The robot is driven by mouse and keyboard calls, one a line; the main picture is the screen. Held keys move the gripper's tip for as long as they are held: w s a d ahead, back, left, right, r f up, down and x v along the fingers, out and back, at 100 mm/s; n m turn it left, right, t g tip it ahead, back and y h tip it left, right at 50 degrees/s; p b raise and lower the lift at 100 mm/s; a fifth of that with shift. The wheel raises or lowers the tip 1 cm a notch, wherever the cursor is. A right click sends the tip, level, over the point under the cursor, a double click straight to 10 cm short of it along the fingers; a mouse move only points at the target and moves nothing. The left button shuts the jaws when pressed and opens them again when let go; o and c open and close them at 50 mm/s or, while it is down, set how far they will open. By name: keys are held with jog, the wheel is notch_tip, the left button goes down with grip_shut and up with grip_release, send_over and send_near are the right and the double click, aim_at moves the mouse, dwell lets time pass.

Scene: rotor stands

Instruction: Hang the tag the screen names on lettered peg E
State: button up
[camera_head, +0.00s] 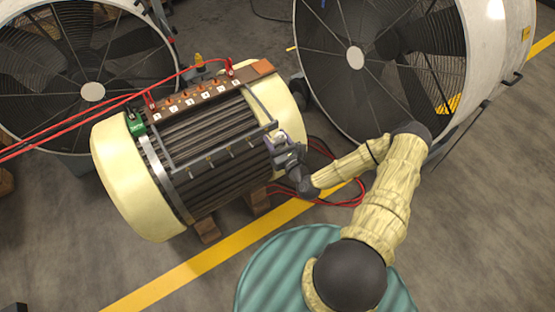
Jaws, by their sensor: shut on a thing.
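My gripper (281,146) is at the right end of the cream and dark ribbed machine. It is shut on a small pale purplish piece, seemingly a tag (277,136); any writing on it is too small to read. A grey rail frame (208,154) with several short pegs (208,163) runs along the machine's near upper side, just left of my gripper. I cannot read which peg is E. A small green device, possibly the screen (136,123), sits at the machine's upper left; its text is not legible.
A brown terminal strip (195,98) with small white labels and red cables lies along the machine's top. Large fans (355,58) stand behind on both sides. Red cables (345,197) lie on the floor beneath my arm. Open floor lies in front, crossed by a yellow line (205,258).

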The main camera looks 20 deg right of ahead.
notch_tip(320, 180, down, 9)
jog(key=w+n+y+b, duration=0.1)
jog(key=w+b, duration=0.1)
jog(key=b, duration=0.7)
jog(key=shift+d+f+g+y+b, duration=0.2)
jog(key=shift+d+g+y+b, duration=0.1)
jog(key=shift+d+b, duration=0.15)
jog(key=shift+w, duration=0.1)
jog(key=b+x, duration=0.1)
jog(key=x, duration=0.6)
jog(key=shift+w+f+b, duration=0.25)
jog(key=shift+f+b, duration=0.05)
jog(key=shift+f, duration=0.15)
jog(key=shift+a, duration=0.1)
dwell(0.3)
jog(key=shift+f, duration=0.1)
dwell(0.7)
jog(key=shift+f+b, duration=0.1)
jog(key=shift+b, duration=0.2)
